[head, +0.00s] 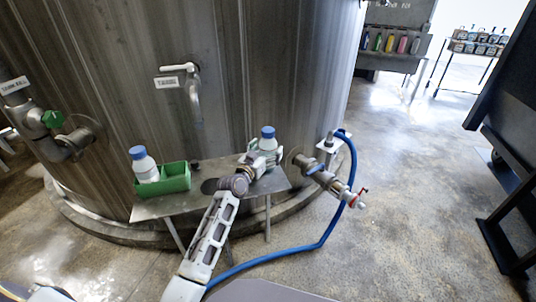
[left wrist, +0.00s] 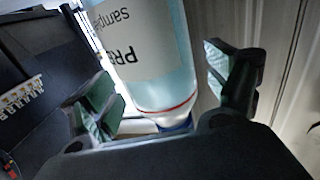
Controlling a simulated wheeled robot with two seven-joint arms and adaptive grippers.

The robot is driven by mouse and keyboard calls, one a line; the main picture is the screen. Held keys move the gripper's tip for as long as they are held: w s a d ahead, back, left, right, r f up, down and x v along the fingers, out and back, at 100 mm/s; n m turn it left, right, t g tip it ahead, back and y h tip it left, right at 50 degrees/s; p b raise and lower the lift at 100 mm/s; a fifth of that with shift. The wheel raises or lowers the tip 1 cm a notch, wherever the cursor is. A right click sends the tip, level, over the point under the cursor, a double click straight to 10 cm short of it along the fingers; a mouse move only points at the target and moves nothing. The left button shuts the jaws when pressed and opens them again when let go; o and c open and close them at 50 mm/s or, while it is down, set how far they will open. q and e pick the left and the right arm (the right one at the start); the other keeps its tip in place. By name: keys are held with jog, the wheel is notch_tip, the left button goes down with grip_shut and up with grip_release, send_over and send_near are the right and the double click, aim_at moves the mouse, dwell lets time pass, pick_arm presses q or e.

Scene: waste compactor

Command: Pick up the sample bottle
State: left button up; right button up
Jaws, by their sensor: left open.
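The sample bottle (head: 268,143), white with a blue cap, stands upright at the right part of the small metal shelf in the head view. My left gripper (head: 263,161) is at this bottle and partly covers its lower body. In the left wrist view the bottle (left wrist: 145,60) appears upside down, with a white printed label and pale blue contents. It lies between the open fingers of the left gripper (left wrist: 162,88), with a visible gap on the right side. A second blue-capped bottle (head: 144,166) stands in a green holder (head: 176,178) at the shelf's left. My right gripper is not in view.
The large steel tank (head: 250,70) rises close behind the shelf (head: 155,207). A dark frame (head: 510,130) stands at the far right. Open floor lies between.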

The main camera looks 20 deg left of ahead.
aim_at(268, 129)
pick_arm(q)
jog(key=shift+w+d, duration=0.15)
jog(key=shift+w, duration=0.4)
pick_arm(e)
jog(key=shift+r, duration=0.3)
pick_arm(q)
jog(key=shift+r, duration=0.1)
jog(key=c, duration=1.5)
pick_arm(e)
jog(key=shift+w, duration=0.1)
pick_arm(q)
jog(key=shift+r, duration=0.8)
notch_tip(268, 129, up, 7)
jog(key=p, duration=0.2)
jog(key=shift+f+p, duration=0.1)
jog(key=shift+p, duration=0.25)
jog(key=shift+r, duration=0.8)
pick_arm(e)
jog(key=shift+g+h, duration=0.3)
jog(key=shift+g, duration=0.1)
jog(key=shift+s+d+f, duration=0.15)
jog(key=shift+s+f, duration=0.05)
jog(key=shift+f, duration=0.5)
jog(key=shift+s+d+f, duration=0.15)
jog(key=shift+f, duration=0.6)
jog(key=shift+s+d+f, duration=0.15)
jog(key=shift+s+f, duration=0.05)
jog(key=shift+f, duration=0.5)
